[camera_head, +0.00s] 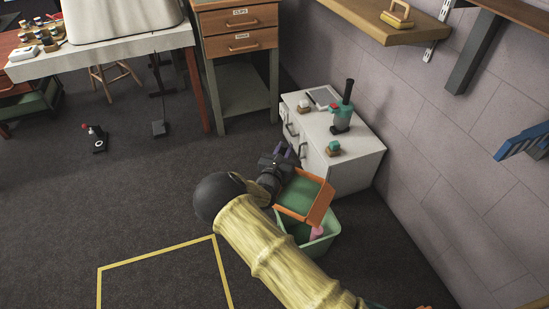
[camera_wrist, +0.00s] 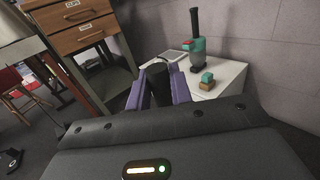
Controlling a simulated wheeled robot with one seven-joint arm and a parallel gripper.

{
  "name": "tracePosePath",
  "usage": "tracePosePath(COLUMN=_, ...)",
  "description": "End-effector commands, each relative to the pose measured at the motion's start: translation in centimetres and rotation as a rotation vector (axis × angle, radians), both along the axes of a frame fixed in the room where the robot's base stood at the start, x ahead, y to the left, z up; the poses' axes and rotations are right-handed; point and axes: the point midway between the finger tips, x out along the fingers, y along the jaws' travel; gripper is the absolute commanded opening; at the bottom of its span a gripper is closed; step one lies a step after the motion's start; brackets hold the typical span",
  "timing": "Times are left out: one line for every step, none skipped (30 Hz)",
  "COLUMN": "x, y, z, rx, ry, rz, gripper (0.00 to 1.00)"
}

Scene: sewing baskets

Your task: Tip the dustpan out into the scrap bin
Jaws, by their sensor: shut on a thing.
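The dustpan (camera_head: 321,203) is orange with a green inner face. It is tilted over the pale green scrap bin (camera_head: 325,245), which stands on the floor in front of the white cabinet. The dustpan hides part of the bin's opening. Something pink (camera_head: 316,233) shows in the bin. My gripper (camera_head: 284,154) is beside the dustpan's upper left end. In the wrist view its purple fingers (camera_wrist: 158,88) are shut on a dark handle (camera_wrist: 158,78). The dustpan's pan does not show in the wrist view, and I cannot tell whether scraps remain in it.
The white cabinet (camera_head: 350,165) stands right behind the bin, with a teal bottle-like tool (camera_head: 342,115) and small items on top. A wall is on the right, with a wooden shelf (camera_head: 372,19) above. Open carpet lies left, with a yellow floor outline (camera_head: 157,254).

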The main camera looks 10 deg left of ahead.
Motion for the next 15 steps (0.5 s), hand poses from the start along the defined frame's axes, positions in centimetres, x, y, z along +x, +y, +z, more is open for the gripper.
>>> tracePosePath(x=0.1, y=1.0, z=-0.6, rx=-0.002, ry=-0.005, rz=0.007, gripper=0.00)
tracePosePath(x=0.2, y=1.4, z=-0.7, rx=-0.006, ry=-0.005, rz=0.010, gripper=0.00)
tracePosePath(x=0.3, y=2.0, z=-0.7, rx=-0.010, ry=-0.004, rz=0.014, gripper=0.00)
tracePosePath(x=0.3, y=2.3, z=-0.7, rx=-0.013, ry=-0.003, rz=0.017, gripper=0.00)
tracePosePath(x=0.3, y=2.6, z=-0.7, rx=-0.015, ry=-0.003, rz=0.019, gripper=0.00)
tracePosePath(x=0.4, y=3.0, z=-0.6, rx=-0.017, ry=-0.003, rz=0.022, gripper=0.00)
tracePosePath(x=0.4, y=3.2, z=-0.6, rx=-0.019, ry=-0.003, rz=0.023, gripper=0.00)
tracePosePath(x=0.4, y=3.3, z=-0.5, rx=-0.020, ry=-0.002, rz=0.024, gripper=0.00)
tracePosePath(x=0.4, y=3.4, z=-0.5, rx=-0.021, ry=-0.002, rz=0.025, gripper=0.00)
tracePosePath(x=0.4, y=3.5, z=-0.4, rx=-0.021, ry=-0.002, rz=0.025, gripper=0.00)
tracePosePath(x=0.4, y=3.5, z=-0.4, rx=-0.022, ry=-0.002, rz=0.025, gripper=0.00)
tracePosePath(x=0.4, y=3.5, z=-0.4, rx=-0.022, ry=-0.002, rz=0.025, gripper=0.00)
tracePosePath(x=0.4, y=3.5, z=-0.3, rx=-0.022, ry=-0.002, rz=0.025, gripper=0.00)
tracePosePath(x=0.4, y=3.5, z=-0.3, rx=-0.022, ry=-0.001, rz=0.025, gripper=0.00)
tracePosePath(x=0.4, y=3.4, z=-0.3, rx=-0.022, ry=-0.001, rz=0.025, gripper=0.00)
